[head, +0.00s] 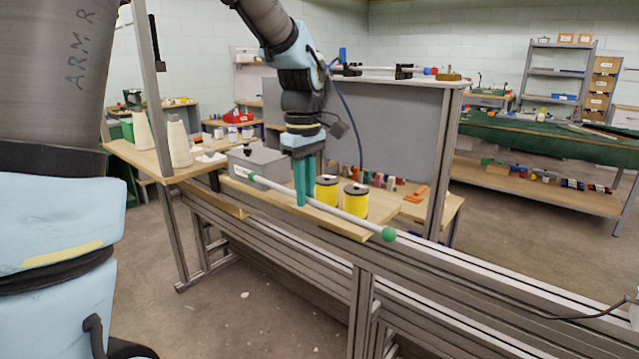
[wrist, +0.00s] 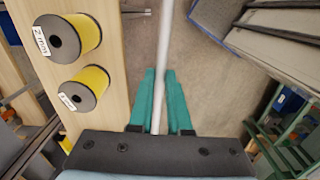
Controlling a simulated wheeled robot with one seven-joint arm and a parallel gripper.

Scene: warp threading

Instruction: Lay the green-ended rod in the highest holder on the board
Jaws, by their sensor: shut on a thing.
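The green-ended rod is a thin pale rod (head: 351,218) with a green ball at its near right end (head: 388,234) and a smaller green tip at its far left end. My gripper (head: 305,196) points down with its teal fingers shut on the rod near its middle. In the wrist view the rod (wrist: 164,35) runs between the two fingers (wrist: 160,85). A grey upright board (head: 390,125) stands behind. Dark holders (head: 403,71) are at its top edge, with another rod along them that has blue and red at its right end. I cannot tell which holder is free.
Two yellow spools (head: 355,202) stand just behind the rod on a wooden shelf (head: 340,226); they also show in the wrist view (wrist: 88,88). A grey box (head: 262,165) is left of them. Thread cones (head: 178,145) stand on a side table. A metal rail runs in front.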

